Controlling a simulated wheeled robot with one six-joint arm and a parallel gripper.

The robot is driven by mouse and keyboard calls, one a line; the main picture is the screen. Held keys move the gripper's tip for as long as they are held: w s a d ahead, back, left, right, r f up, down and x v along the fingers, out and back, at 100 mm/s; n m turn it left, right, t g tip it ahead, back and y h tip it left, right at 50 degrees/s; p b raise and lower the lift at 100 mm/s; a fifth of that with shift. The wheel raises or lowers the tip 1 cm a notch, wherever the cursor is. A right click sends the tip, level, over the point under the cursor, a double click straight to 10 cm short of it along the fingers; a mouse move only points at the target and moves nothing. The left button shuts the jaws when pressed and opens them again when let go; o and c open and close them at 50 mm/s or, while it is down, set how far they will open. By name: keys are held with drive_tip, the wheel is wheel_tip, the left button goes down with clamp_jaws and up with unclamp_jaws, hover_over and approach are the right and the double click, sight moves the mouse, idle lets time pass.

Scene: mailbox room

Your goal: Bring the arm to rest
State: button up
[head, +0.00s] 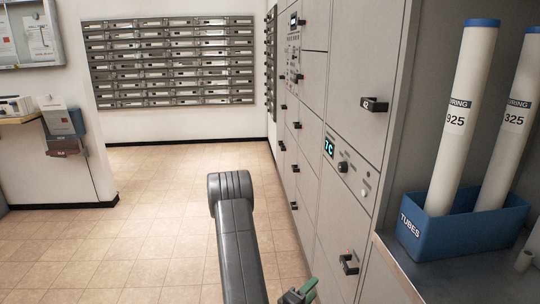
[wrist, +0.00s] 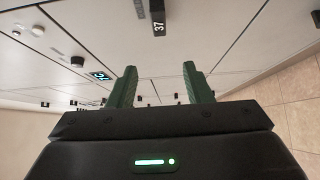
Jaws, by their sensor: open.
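My gripper (wrist: 160,88) is open and empty in the wrist view. Its two green fingers stand apart, with a wall of grey parcel lockers (wrist: 210,40) beyond them. In the head view my arm reaches up from the bottom middle and bends back down. A green fingertip of my gripper (head: 308,288) shows at the bottom edge, left of the worktop and in front of the lockers. Most of the gripper is out of the head view.
Grey lockers (head: 345,60) with protruding dark handles line the right side. A blue tub (head: 465,232) with two tall white tubes stands on a worktop (head: 450,275) at right. Mailboxes (head: 170,60) cover the back wall. The tiled floor (head: 130,220) at left and centre is clear.

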drive_tip(key=s+d+r+n+t+y+b, duration=0.2)
drive_tip(key=s+d+r+y+b, duration=0.1)
drive_tip(key=d+r+b, duration=0.4)
drive_tip(key=s+d+b, duration=0.1)
drive_tip(key=d+b, duration=0.2)
drive_tip(key=shift+d+n+t, duration=0.2)
drive_tip(key=shift+n+t, duration=0.1)
idle(0.6)
drive_tip(key=shift+a, duration=0.1)
idle(0.3)
